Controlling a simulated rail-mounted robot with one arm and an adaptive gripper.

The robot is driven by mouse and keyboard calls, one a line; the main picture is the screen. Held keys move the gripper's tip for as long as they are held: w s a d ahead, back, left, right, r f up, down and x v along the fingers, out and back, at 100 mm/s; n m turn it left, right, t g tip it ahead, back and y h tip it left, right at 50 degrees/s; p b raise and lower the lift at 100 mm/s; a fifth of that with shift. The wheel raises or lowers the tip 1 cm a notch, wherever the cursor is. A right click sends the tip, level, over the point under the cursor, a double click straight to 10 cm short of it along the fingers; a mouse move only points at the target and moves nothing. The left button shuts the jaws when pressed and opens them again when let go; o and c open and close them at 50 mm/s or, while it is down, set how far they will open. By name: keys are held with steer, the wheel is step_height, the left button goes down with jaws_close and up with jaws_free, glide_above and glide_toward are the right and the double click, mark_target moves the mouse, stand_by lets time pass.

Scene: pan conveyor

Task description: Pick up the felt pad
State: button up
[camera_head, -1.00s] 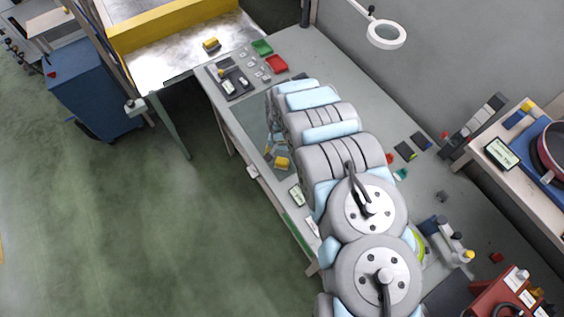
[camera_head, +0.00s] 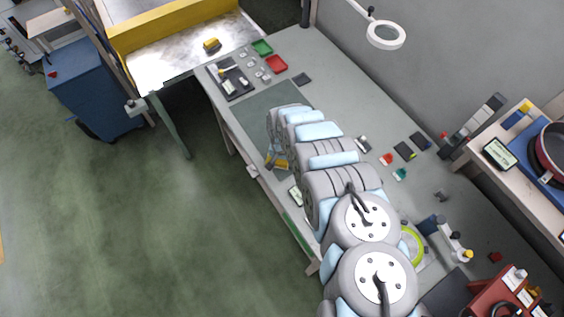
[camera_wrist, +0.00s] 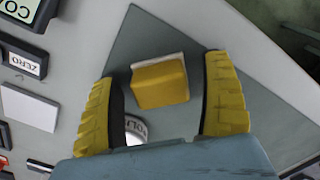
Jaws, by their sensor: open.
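A yellow block with a pale layer along one edge (camera_wrist: 160,82), which looks like the felt pad, lies on the grey-green mat (camera_wrist: 225,35) in the wrist view. My gripper (camera_wrist: 168,92) is open, with one yellow finger on each side of the block and visible gaps to both. Nothing is held. In the head view the block (camera_head: 282,165) shows as a small yellow patch beside my gripper at the mat's near end, partly hidden by my arm.
A display (camera_wrist: 23,10), a ZERO label (camera_wrist: 28,66) and a white plate (camera_wrist: 30,107) lie left of the mat. In the head view, a black tray (camera_head: 240,90), a red bin (camera_head: 277,64) and a green bin (camera_head: 262,47) stand at the bench's far end. Another yellow block (camera_head: 211,44) sits on the conveyor.

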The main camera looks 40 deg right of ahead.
mark_target(283, 169)
steer(key=c, duration=1.3)
steer(key=shift+r, duration=0.1)
steer(key=shift+d+r, duration=0.1)
steer(key=shift+r, duration=1.45)
steer(key=shift+s+a+r, duration=0.25)
steer(key=shift+s+r, duration=0.15)
steer(key=shift+r, duration=0.15)
steer(key=shift+s+a+r, duration=0.25)
steer(key=shift+s+r, duration=0.15)
steer(key=shift+r, duration=0.1)
steer(key=s+a+r+p, duration=0.2)
steer(key=s+p, duration=0.1)
steer(key=p, duration=0.1)
steer(key=s+a+r+p, duration=0.2)
steer(key=s+r+p, duration=0.1)
steer(key=s+p, duration=0.1)
steer(key=s+a+r+p, duration=0.2)
steer(key=s+p, duration=0.1)
steer(key=p, duration=0.2)
steer(key=shift+s+r, duration=0.25)
steer(key=shift+r, duration=0.1)
